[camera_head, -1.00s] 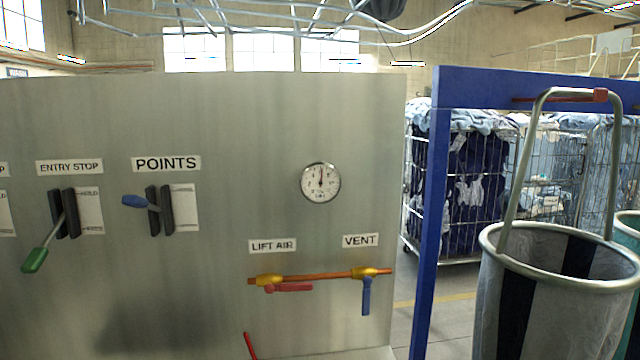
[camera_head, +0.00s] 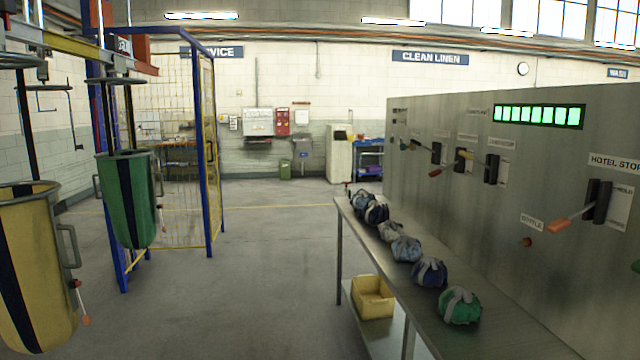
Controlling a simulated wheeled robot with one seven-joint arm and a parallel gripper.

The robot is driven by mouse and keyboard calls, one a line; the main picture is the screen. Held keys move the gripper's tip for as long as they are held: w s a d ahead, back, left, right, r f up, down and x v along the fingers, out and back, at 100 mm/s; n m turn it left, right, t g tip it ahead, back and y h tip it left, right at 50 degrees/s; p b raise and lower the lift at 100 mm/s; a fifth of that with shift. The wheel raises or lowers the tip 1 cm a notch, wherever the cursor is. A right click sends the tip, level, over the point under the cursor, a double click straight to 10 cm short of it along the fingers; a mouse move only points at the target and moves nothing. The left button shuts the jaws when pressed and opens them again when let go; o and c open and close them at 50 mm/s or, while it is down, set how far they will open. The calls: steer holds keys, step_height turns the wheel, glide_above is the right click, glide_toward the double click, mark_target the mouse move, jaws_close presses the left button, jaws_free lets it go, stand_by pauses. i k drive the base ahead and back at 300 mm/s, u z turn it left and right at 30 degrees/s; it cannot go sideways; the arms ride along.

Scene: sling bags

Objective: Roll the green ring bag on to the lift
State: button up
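A green bag (camera_head: 140,200) with a dark stripe hangs upright at the left, by a blue post. It has a metal rim and side handles, and a small red-tipped part hangs at its right side. A yellow bag (camera_head: 35,270) with a dark stripe hangs nearer, cut off by the left edge. Above them runs a yellow overhead rail (camera_head: 65,44). I cannot pick out the lift for certain. My gripper is not in view.
A grey control panel (camera_head: 560,150) with levers and a green-lit display (camera_head: 538,116) stands at the right. Before it, a metal bench (camera_head: 500,345) bears several cloth bundles, with a yellow bin (camera_head: 373,297) below. A blue-framed mesh gate (camera_head: 208,150) stands behind the bags. The middle floor is clear.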

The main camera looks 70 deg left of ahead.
mark_target(126, 177)
steer(key=u, duration=2.65)
steer(key=i, duration=2.25)
steer(key=z, duration=0.35)
steer(key=i, duration=2.5)
steer(key=u, duration=0.3)
steer(key=i, duration=1.7)
steer(key=u, duration=1.7)
steer(key=i, duration=1.15)
steer(key=u, duration=1.05)
steer(key=i, duration=0.3)
steer(key=u, duration=0.05)
